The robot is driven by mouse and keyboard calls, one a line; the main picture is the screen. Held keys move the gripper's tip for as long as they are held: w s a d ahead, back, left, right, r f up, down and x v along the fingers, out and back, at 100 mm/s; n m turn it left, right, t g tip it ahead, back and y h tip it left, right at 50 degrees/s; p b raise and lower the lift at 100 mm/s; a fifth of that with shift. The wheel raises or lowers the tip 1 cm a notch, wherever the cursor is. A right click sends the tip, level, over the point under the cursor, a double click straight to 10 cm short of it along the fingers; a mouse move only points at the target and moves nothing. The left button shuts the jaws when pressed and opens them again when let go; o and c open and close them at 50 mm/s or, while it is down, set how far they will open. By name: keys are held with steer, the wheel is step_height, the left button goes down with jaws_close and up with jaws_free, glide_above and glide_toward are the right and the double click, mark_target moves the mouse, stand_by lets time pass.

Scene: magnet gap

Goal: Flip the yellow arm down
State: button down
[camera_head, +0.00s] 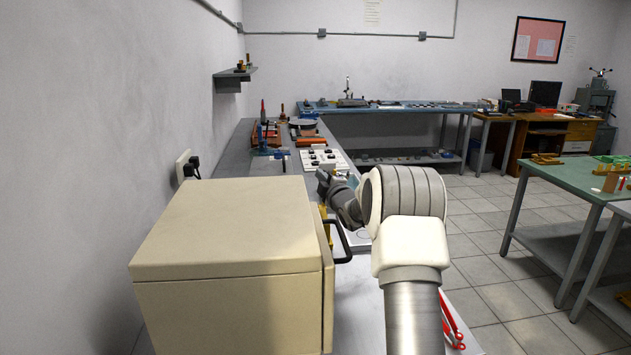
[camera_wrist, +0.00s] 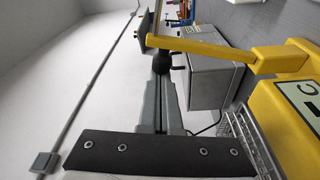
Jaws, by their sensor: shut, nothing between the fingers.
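The yellow arm (camera_wrist: 215,50) crosses the upper part of the wrist view. It runs from a yellow body (camera_wrist: 275,105) at the right to a black plate at its left end. My gripper (camera_wrist: 161,82) is shut and empty. Its tips are just below the arm's left part in the picture, at a dark rounded piece; I cannot tell whether they touch it. In the head view my gripper (camera_head: 325,184) reaches over the bench beyond the cream box, with its tips hard to make out. Only a small yellow bit (camera_head: 323,213) shows there, mostly hidden by the box.
A large cream box (camera_head: 230,235) with a black handle (camera_head: 342,242) stands close on the left, beside my arm. A white panel with black knobs (camera_head: 323,160) lies farther along the bench. A wall socket with a black plug (camera_head: 189,166) is at the left.

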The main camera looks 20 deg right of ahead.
steer(key=d+m+b, duration=0.1)
steer(key=m, duration=0.1)
steer(key=s+d+m+b, duration=0.1)
steer(key=d+m+b, duration=0.1)
steer(key=d+f+m+t+h+b, duration=0.1)
steer(key=d+m, duration=0.1)
steer(key=shift+s+d+m+b, duration=0.25)
steer(key=shift+s+m+b, duration=0.05)
steer(key=shift+m+b, duration=0.1)
steer(key=shift+s+f, duration=0.1)
steer(key=shift+s, duration=0.05)
